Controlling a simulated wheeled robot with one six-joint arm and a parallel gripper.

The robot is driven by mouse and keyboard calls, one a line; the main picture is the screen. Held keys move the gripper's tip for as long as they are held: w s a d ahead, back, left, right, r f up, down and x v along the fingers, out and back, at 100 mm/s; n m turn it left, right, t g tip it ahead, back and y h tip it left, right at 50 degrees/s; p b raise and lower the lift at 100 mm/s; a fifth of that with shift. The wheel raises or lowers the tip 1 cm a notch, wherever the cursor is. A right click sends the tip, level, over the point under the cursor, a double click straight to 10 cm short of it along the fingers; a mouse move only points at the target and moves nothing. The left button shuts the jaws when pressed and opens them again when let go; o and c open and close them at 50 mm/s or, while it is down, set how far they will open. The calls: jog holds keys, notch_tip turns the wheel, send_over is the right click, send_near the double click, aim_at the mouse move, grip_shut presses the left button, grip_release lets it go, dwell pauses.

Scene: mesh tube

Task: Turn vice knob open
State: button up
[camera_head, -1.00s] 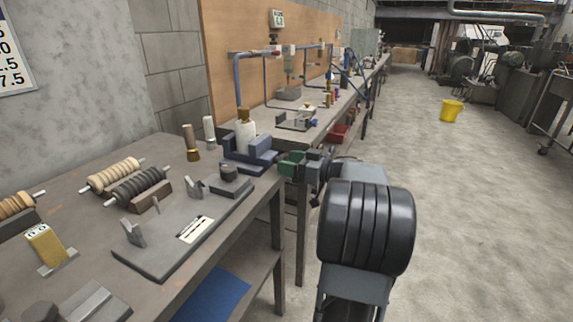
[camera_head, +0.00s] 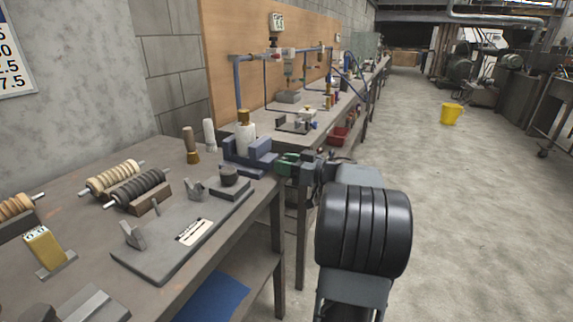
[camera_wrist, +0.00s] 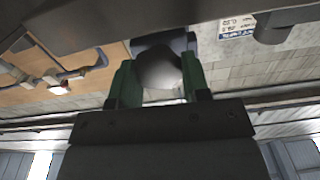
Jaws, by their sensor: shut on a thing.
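The blue-grey vice (camera_head: 250,154) sits at the right edge of the near workbench. A white bottle-shaped piece with a brown top (camera_head: 245,133) stands upright at the vice. My gripper (camera_head: 284,165) reaches the vice's right end from the right, its green fingers at the vice knob. In the wrist view the two green fingers (camera_wrist: 160,82) are shut on a rounded grey knob (camera_wrist: 160,68), one finger on each side. The blue vice body (camera_wrist: 165,42) shows just behind the knob. In the head view the fingers hide the knob.
The workbench (camera_head: 85,215) holds a grey plate with brackets (camera_head: 160,245), ribbed rollers (camera_head: 135,188) and a yellow block (camera_head: 44,248). Two small posts (camera_head: 209,134) stand left of the vice. The floor to the right is open, with a yellow bucket (camera_head: 451,114) farther off.

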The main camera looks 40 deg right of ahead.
jog(key=shift+c, duration=0.5)
jog(key=shift+n, duration=0.3)
jog(key=shift+a+f+n+b, duration=0.1)
jog(key=shift+n+b, duration=1.65)
jog(key=shift+n, duration=1.95)
jog(key=shift+a+f+n+b, duration=0.1)
jog(key=shift+n+b, duration=1.65)
jog(key=shift+n, duration=1.95)
jog(key=o, duration=0.9)
jog(key=shift+o, duration=0.2)
